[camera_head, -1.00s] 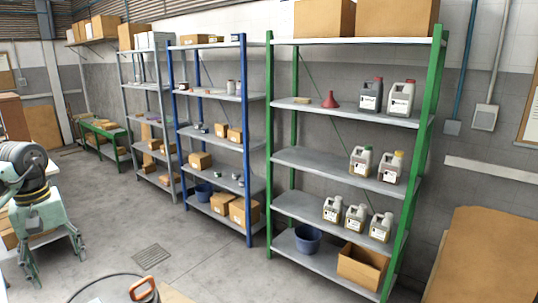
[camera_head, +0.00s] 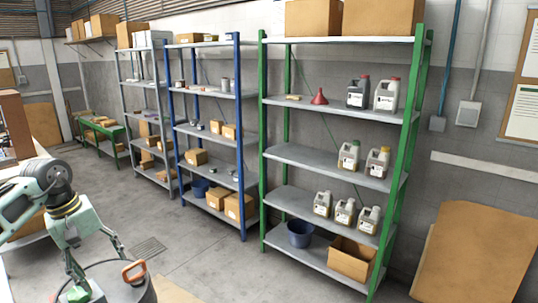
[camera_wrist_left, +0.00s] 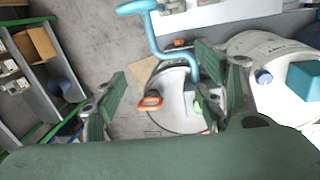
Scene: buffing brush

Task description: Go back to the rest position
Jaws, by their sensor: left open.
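My left gripper (camera_head: 98,268) hangs at the lower left of the head view, above a round grey drum-like thing (camera_head: 112,278) with an orange handle (camera_head: 134,271). In the left wrist view, the two green fingers of my left gripper (camera_wrist_left: 168,98) are spread wide, with nothing held between them. The drum (camera_wrist_left: 170,118) and its orange handle (camera_wrist_left: 151,100) show below and between the fingers. I cannot tell how far above the drum the fingers are. My right gripper is in neither view.
A green-framed shelf (camera_head: 330,163) with jugs stands at the right. A blue-framed shelf (camera_head: 205,133) stands left of it. A brown board (camera_head: 480,250) leans at the lower right. Bare floor (camera_head: 215,255) lies before the shelves.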

